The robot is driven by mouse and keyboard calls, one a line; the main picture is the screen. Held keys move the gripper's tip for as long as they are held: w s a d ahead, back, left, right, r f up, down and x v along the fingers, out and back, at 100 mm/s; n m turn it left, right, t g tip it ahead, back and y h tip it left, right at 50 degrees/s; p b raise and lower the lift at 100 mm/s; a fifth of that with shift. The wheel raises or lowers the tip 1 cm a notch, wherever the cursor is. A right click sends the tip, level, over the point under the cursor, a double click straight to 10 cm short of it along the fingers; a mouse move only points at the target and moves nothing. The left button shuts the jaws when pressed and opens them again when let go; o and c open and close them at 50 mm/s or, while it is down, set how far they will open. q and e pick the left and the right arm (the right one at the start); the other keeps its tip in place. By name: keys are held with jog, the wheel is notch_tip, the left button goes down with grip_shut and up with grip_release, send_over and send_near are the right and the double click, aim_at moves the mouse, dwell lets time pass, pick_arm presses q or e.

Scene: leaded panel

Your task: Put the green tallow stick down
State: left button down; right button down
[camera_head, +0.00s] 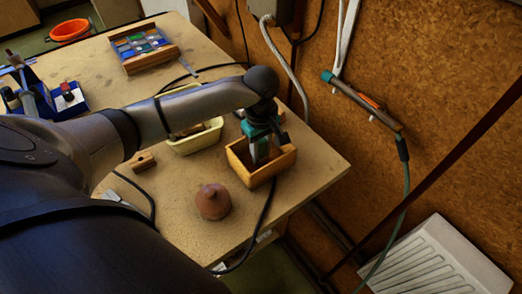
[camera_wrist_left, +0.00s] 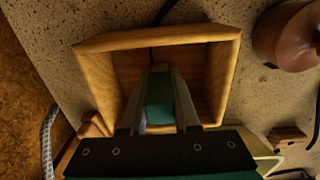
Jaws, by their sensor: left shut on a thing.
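My left gripper (camera_head: 260,155) reaches down into a small open wooden box (camera_head: 280,167) near the right edge of the table. In the left wrist view the two fingers (camera_wrist_left: 159,80) are shut on the green tallow stick (camera_wrist_left: 159,94), which shows between them. The fingertips are within the walls of the wooden box (camera_wrist_left: 155,38). Whether the stick touches the box floor cannot be told. In the head view the stick is mostly hidden by the gripper and the box wall. My right gripper is not in view.
A brown knobbed pot (camera_head: 213,202) stands in front of the box. A cream tray (camera_head: 205,138) sits close behind, partly under my arm. A small wooden block (camera_head: 143,161), black cables and a framed coloured panel (camera_head: 145,47) lie on the table. A cork wall rises at right.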

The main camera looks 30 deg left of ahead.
pick_arm(q)
jog(key=c, duration=0.7)
grip_release()
jog(key=shift+o, duration=0.2)
notch_tip(320, 180, up, 12)
jog(key=shift+r, duration=0.15)
jog(key=shift+d, duration=0.1)
